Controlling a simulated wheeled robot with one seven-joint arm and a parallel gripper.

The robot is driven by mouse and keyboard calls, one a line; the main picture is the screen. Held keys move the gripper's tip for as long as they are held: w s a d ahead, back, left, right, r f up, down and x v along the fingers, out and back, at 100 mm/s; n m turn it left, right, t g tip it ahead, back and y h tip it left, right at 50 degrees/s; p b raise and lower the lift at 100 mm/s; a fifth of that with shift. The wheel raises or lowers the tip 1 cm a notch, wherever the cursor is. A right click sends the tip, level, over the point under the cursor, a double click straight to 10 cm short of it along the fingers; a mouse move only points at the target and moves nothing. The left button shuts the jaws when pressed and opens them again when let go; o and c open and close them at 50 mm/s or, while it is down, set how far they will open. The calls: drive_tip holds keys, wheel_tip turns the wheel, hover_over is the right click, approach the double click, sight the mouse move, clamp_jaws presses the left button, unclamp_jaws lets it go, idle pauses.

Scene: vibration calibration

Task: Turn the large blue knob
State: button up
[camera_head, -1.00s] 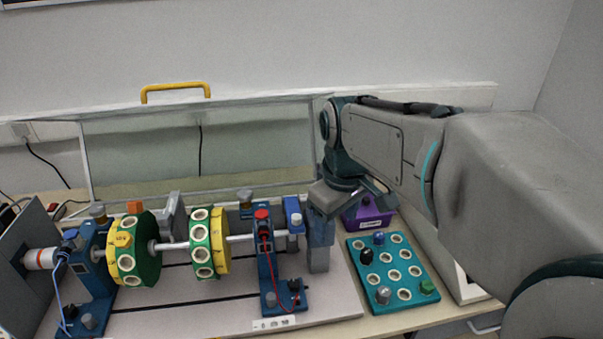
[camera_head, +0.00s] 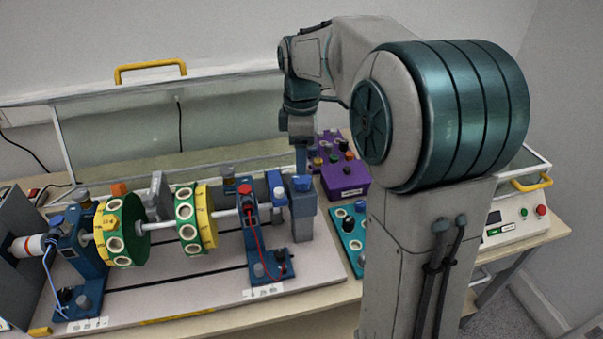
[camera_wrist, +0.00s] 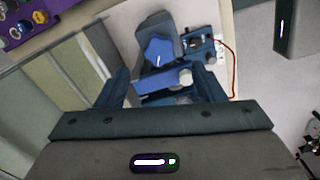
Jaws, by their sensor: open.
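The large blue lobed knob (camera_wrist: 158,50) sits on top of a grey block at the right end of the shaft rig. It also shows in the head view (camera_head: 302,183). My gripper (camera_wrist: 160,72) is open, pointing at the rig, with one finger on each side of a blue bracket piece (camera_wrist: 165,81) in the wrist view. The knob appears just beyond the fingertips, between their lines. In the head view my gripper (camera_head: 301,160) hangs over the knob, and its fingers partly overlap. I cannot tell whether they touch the knob.
The shaft carries two yellow-green discs (camera_head: 120,230) and blue supports (camera_head: 260,235) with a red cable. A purple box (camera_head: 345,178) stands right of the knob. A teal holed board (camera_head: 347,228) is partly hidden by my arm. A clear cover (camera_head: 160,110) stands behind.

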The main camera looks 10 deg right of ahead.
sight(302, 178)
wheel_tip(302, 178, down, 6)
drive_tip(key=shift+f, duration=0.25)
drive_tip(key=c, duration=1)
